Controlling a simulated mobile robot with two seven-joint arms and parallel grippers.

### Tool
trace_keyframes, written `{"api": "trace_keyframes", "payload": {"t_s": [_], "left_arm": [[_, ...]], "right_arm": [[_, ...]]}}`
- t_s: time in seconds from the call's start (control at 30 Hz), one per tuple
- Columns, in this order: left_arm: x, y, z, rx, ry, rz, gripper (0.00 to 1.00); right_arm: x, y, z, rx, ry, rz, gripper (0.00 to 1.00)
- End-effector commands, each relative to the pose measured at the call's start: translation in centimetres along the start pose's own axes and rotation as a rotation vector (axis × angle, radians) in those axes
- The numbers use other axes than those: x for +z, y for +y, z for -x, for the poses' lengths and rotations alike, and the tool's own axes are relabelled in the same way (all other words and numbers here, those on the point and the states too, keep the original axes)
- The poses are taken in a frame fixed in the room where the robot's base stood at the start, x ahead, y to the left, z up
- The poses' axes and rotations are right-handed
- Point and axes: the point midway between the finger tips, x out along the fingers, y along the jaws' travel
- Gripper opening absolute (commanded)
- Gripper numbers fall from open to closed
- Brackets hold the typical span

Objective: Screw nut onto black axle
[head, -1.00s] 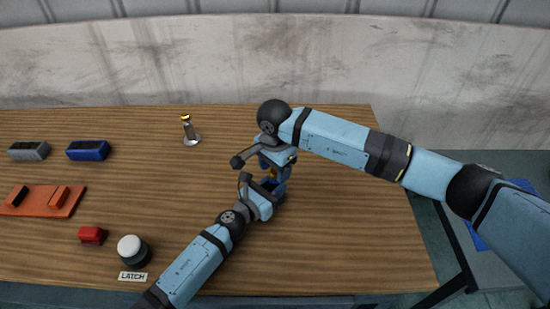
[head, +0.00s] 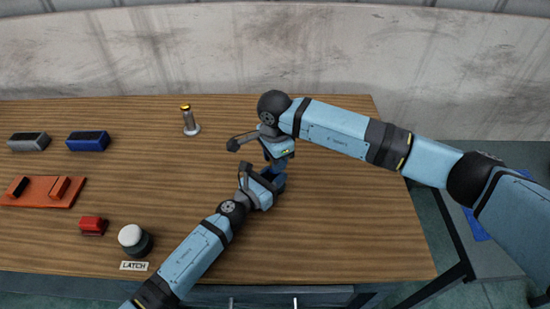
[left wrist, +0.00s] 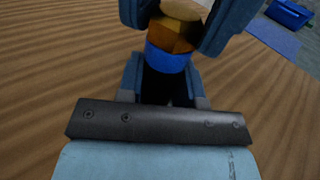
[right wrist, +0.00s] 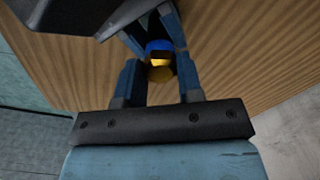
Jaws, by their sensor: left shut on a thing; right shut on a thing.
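My left gripper (head: 274,183) is shut on the black axle (left wrist: 166,84), seen in the left wrist view as a dark body with a blue band between the fingers. A brass nut (left wrist: 172,36) sits right against the blue band, in line with the axle. My right gripper (head: 279,167) is shut on the nut, which also shows between its fingers in the right wrist view (right wrist: 160,73). The two grippers face each other closely above the table. How far the nut is on the thread is hidden.
A silver post with a yellow top (head: 190,121) stands behind. A grey block (head: 28,142), blue block (head: 87,141), orange tray (head: 40,198), red block (head: 92,225) and white-topped button (head: 132,238) with a LATCH label are at left. The table's right part (head: 360,230) is clear.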

Motion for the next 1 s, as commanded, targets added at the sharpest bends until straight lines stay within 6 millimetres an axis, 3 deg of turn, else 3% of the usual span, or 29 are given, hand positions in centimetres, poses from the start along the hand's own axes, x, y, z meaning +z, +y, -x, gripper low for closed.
{"api": "trace_keyframes", "payload": {"t_s": [0.03, 0.07, 0.17, 0.47, 0.8, 1.0], "left_arm": [[0.1, 0.1, 0.0, 0.001, -0.001, 0.0, 0.0], [0.1, 0.1, 0.0, 0.001, -0.001, 0.0, 0.0], [0.1, 0.1, 0.0, 0.001, -0.001, 0.0, 0.0], [0.1, 0.1, 0.0, 0.001, -0.001, 0.0, 0.0], [0.1, 0.0, 0.0, 0.001, -0.001, 0.0, 0.0], [0.1, 0.0, 0.0, 0.001, -0.001, 0.0, 0.0]], "right_arm": [[-0.1, 0.0, 0.0, 0.001, 0.001, 0.0, 0.06], [-0.1, 0.0, 0.0, 0.001, 0.001, 0.0, 0.39], [-0.1, 0.0, 0.0, 0.001, 0.001, 0.001, 0.59], [0.0, 0.0, 0.2, 0.0, 0.001, 0.002, 0.59], [-0.1, 0.0, 4.0, 0.0, 0.001, 0.003, 0.59], [0.0, 0.0, 4.5, 0.001, 0.001, 0.003, 0.59]]}}
